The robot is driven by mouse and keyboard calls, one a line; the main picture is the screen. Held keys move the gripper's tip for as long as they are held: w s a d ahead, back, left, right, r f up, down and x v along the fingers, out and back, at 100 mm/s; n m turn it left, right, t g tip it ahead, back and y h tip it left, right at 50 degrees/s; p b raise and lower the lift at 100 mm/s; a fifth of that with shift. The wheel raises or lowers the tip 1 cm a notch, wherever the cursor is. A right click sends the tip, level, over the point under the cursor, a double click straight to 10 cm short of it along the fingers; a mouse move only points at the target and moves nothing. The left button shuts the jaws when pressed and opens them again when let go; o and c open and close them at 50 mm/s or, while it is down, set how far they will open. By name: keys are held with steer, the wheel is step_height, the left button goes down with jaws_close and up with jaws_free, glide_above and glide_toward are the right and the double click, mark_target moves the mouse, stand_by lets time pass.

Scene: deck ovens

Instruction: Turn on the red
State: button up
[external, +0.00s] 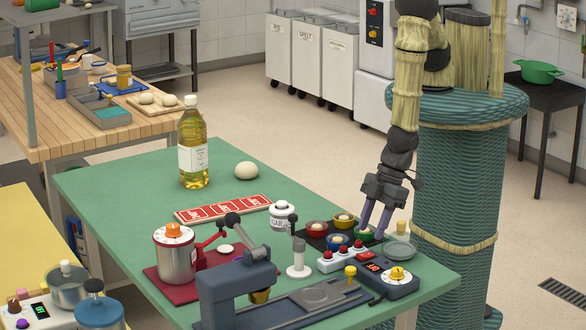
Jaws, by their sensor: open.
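Several red things show on the green table (115,182); I cannot tell which one the task means. A red base (160,285) carries a steel pot (178,264) with an orange knob on top and a red lever (208,243) beside it. Several red push buttons (327,254) sit on a row of white blocks near the right end. A red bowl (317,229) with a pale ball stands on a black tray. My gripper (372,232) is open, pointing down, its fingers at the green bowl (364,238) right of the buttons. Whether they touch it is unclear.
A dark box with a yellow dial (397,273) and a grey dish (399,250) are close by. A blue-grey press (235,290) stands at the front. An oil bottle (192,145) and dough ball (246,170) stand farther back. The table's left part is clear.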

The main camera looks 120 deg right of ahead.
mark_target(361, 255)
steer(key=shift+p+x, duration=0.6)
steer(key=shift+x, duration=2.15)
jaws_close()
steer(key=shift+w+g, duration=0.25)
steer(key=shift+g, duration=0.35)
jaws_free()
